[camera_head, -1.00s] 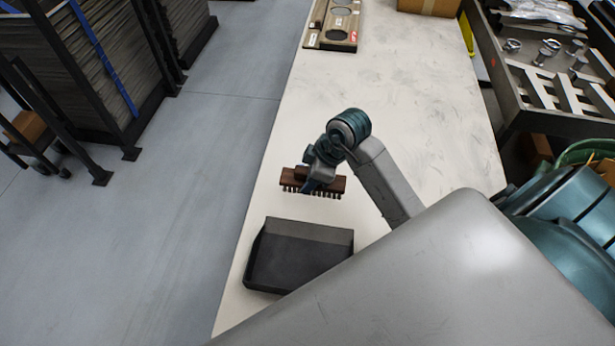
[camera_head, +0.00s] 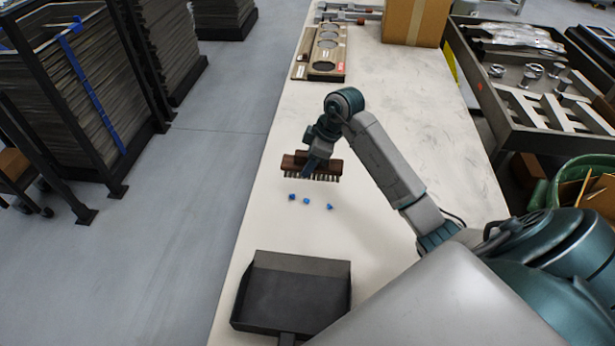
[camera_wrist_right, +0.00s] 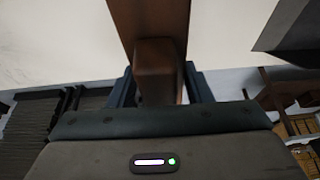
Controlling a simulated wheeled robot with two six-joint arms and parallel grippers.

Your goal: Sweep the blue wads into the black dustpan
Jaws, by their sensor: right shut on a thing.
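Three small blue wads lie on the pale bench top in the head view: the left wad (camera_head: 292,197), the middle wad (camera_head: 306,201) and the right wad (camera_head: 330,207). The black dustpan (camera_head: 292,297) sits nearer to me on the bench, apart from the wads, its low edge facing them. My right gripper (camera_head: 316,162) is shut on a brown brush (camera_head: 296,163), bristles down, just beyond the wads. In the right wrist view the brush's wooden handle (camera_wrist_right: 155,70) is between the fingers; the wads do not show there. My left gripper is not in view.
A wooden board with round cut-outs (camera_head: 322,55) and a cardboard box (camera_head: 415,20) lie at the far end of the bench (camera_head: 260,210). A metal parts tray (camera_head: 540,100) stands to the right.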

